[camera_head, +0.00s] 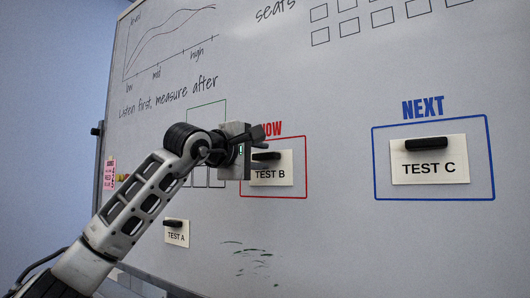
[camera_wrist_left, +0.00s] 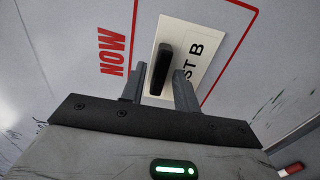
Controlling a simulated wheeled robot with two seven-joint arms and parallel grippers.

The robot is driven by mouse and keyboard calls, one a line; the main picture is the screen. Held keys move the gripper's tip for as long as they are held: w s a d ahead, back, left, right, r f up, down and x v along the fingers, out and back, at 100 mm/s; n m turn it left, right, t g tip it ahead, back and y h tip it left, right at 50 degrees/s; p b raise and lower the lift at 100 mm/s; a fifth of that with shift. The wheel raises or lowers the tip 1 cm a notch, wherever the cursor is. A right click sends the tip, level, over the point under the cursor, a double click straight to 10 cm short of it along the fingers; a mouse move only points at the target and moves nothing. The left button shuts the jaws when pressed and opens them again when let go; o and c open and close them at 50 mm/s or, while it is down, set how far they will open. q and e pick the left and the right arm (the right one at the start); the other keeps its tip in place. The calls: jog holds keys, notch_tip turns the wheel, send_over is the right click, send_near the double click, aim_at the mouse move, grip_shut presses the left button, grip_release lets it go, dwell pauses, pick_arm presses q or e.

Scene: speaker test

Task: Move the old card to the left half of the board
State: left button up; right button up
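The white card TEST B (camera_head: 272,177) hangs on the whiteboard (camera_head: 340,235) inside the red NOW frame, with a black bar handle (camera_head: 267,156) on its upper part. My left gripper (camera_head: 258,147) is at this card, covering its left edge in the head view. In the left wrist view its two fingers (camera_wrist_left: 159,87) are apart, and the handle (camera_wrist_left: 160,68) lies in front of the gap between them. I cannot tell whether they touch it. Card TEST A (camera_head: 176,237) hangs lower left. Card TEST C (camera_head: 430,170) is in the blue NEXT frame. My right gripper is out of view.
A dark green frame (camera_head: 207,104) is partly hidden behind my left arm. Drawn curves and writing fill the upper left of the board. A pink note (camera_head: 109,174) is at its left edge. Dark smudges (camera_head: 247,254) mark the lower middle; the lower right is bare.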

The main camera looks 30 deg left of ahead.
pick_arm(q)
grip_shut()
jog(key=shift+r, duration=0.1)
jog(key=shift+s, duration=0.15)
dwell(0.3)
jog(key=shift+s+a+b, duration=0.1)
jog(key=shift+s+b, duration=0.3)
jog(key=shift+s, duration=0.65)
jog(key=shift+s+a+b, duration=0.2)
jog(key=shift+s+b, duration=0.5)
jog(key=shift+s, duration=1.5)
jog(key=shift+s, duration=0.1)
